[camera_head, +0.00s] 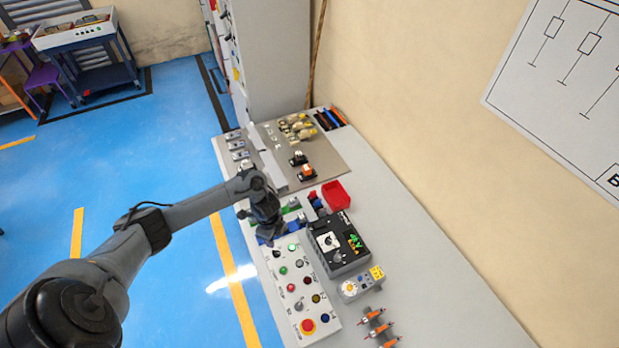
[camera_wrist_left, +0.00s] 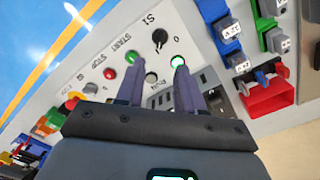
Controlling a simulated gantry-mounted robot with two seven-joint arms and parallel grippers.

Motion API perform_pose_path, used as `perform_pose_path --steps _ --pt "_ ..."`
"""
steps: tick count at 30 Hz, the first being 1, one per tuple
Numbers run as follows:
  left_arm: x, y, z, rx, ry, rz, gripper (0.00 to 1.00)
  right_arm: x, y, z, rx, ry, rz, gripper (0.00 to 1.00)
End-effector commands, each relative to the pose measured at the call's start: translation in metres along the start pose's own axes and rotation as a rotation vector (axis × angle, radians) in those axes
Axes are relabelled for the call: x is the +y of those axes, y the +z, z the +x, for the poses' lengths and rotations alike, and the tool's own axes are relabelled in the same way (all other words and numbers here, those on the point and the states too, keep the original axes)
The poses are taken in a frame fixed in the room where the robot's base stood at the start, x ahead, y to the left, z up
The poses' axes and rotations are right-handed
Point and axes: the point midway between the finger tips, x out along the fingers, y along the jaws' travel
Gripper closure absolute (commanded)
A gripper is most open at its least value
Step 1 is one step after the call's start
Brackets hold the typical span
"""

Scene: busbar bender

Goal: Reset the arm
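My left arm reaches in from the left in the head view, out over the near-left edge of the workbench (camera_head: 428,265). My left gripper (camera_head: 268,232) hangs above the far end of a light control panel (camera_head: 294,300). In the left wrist view its two fingers (camera_wrist_left: 160,72) stand apart with nothing between them, so it is open and empty. Beyond the fingertips the panel shows a black selector knob (camera_wrist_left: 159,38) marked S1, a lit green button (camera_wrist_left: 177,61) and a red button (camera_wrist_left: 110,73). My right gripper is not in view.
A brown board (camera_head: 315,151) with parts lies at the back. The wall bounds the right; blue floor (camera_head: 150,170) is open at left.

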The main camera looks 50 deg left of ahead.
Motion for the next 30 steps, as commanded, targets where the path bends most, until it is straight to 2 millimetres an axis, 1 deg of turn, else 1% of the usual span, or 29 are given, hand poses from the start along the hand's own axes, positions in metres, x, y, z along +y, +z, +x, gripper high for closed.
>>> perform_pose_path --steps 2,5,8,11,12,14,15,17,18,20,21,23,24,26,27,29,30 --pt "0.003 0.001 0.002 -0.002 0.005 0.0 0.63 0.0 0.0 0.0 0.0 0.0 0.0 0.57" --pt "0.016 0.005 0.01 -0.01 0.028 0.001 0.63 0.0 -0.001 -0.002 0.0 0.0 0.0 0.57" --pt "0.046 0.004 0.028 -0.01 0.081 0.006 0.63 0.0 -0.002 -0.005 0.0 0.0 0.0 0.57" --pt "0.093 -0.009 0.051 0.01 0.157 0.016 0.63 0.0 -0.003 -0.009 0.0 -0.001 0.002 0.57" --pt "0.116 -0.02 0.058 0.03 0.186 0.025 0.63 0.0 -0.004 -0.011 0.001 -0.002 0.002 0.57" --pt "0.152 -0.044 0.068 0.076 0.22 0.035 0.63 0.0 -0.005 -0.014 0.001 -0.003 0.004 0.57" --pt "0.175 -0.065 0.071 0.115 0.229 0.035 0.63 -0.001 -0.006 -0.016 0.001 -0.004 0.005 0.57" --pt "0.208 -0.098 0.072 0.175 0.226 0.023 0.63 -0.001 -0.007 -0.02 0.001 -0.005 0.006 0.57" --pt "0.227 -0.123 0.068 0.217 0.21 0.005 0.63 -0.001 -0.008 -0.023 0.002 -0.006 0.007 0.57" --pt "0.251 -0.161 0.055 0.282 0.171 -0.041 0.63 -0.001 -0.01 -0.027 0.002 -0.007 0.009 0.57" --pt "0.262 -0.185 0.04 0.322 0.131 -0.09 0.63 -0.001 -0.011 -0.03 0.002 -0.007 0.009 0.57" --pt "0.268 -0.211 0.013 0.367 0.067 -0.181 0.63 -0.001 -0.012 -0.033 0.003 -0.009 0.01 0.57" --pt "0.267 -0.222 -0.007 0.386 0.023 -0.249 0.63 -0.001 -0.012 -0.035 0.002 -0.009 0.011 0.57" --pt "0.261 -0.23 -0.039 0.403 -0.037 -0.364 0.63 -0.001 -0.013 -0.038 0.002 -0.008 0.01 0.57" --pt "0.254 -0.23 -0.061 0.407 -0.073 -0.443 0.63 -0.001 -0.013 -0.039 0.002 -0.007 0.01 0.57" --pt "0.243 -0.225 -0.093 0.406 -0.12 -0.561 0.63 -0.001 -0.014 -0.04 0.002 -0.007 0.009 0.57" --pt "0.236 -0.218 -0.113 0.402 -0.146 -0.636 0.63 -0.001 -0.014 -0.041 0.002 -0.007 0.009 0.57"
